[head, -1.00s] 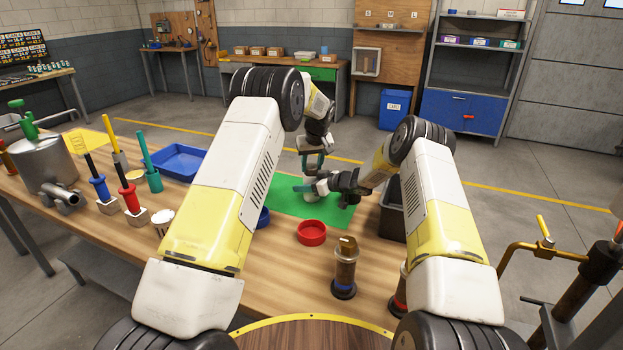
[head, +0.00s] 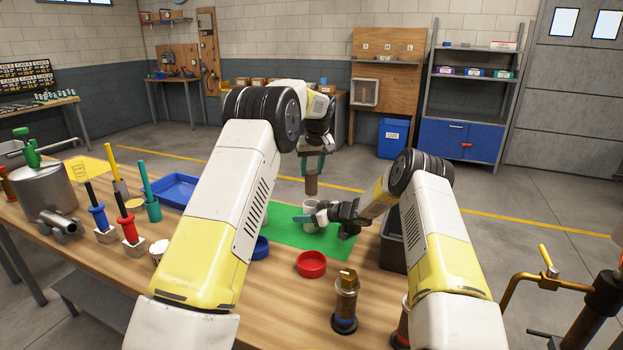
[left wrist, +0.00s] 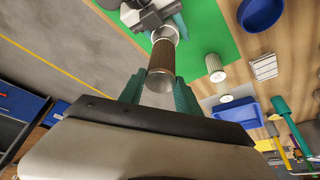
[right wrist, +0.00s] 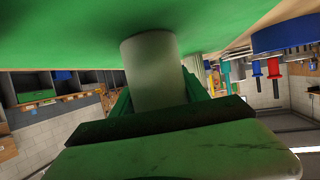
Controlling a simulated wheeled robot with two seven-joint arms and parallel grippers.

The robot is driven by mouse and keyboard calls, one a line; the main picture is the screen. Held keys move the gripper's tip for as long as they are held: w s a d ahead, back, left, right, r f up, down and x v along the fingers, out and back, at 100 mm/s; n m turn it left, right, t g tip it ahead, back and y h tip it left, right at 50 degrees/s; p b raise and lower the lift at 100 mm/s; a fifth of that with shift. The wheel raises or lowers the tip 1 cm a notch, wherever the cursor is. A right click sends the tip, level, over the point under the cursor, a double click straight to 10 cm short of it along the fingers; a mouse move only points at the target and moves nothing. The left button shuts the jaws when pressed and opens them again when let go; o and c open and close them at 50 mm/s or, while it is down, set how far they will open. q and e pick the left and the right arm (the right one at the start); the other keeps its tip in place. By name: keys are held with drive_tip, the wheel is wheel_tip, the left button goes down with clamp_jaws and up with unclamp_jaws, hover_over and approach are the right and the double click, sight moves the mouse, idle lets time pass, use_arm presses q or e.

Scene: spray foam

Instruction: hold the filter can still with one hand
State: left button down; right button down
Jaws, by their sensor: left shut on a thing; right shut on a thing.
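The filter can (head: 309,213) is a pale grey open cylinder standing upright on the green mat (head: 292,240). My right gripper (head: 318,217) is shut on its side; the right wrist view shows the can wall (right wrist: 153,72) between the fingers. My left gripper (head: 313,163) is shut on a brown filter element (head: 311,185) and holds it upright above the can. In the left wrist view the brown mesh element (left wrist: 162,57) is between the teal fingers, with the can's rim (left wrist: 165,32) beyond it. The can's inside is mostly hidden.
A red dish (head: 311,264) and a brass-topped cylinder (head: 345,300) stand nearer on the bench. A dark bin (head: 393,240) is right of the mat. A blue tray (head: 180,191) is at left. A white pleated filter (left wrist: 214,66) stands beside the can.

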drive_tip(key=shift+c, duration=2.4)
unclamp_jaws()
